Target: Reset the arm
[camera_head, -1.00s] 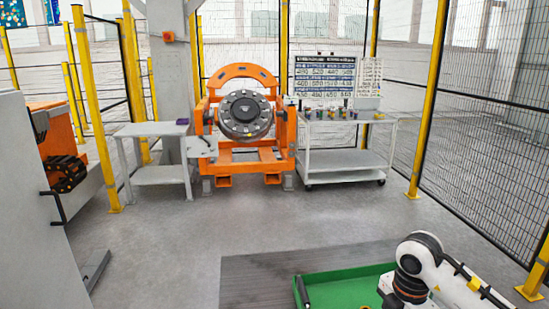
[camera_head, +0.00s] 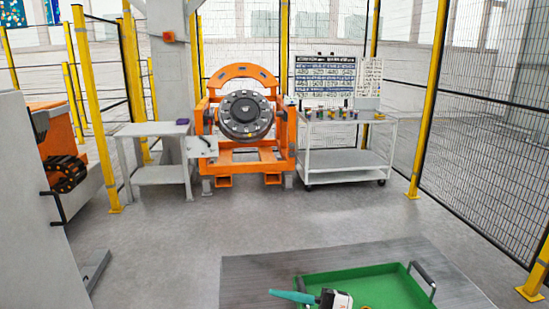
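At the bottom edge, a white and black part (camera_head: 336,299) with a teal piece (camera_head: 292,296) pointing left shows over the left end of the green tray (camera_head: 385,272). I cannot tell whether the gripper is open, shut or holding anything. My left arm and gripper are out of view.
The tray, with a black handle (camera_head: 424,276) at its right, lies on a grey surface (camera_head: 250,279). Behind open floor stand a white table (camera_head: 150,129), an orange gantry with a wheel (camera_head: 246,115) and a white cart (camera_head: 345,158). Yellow-post fencing encloses the area.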

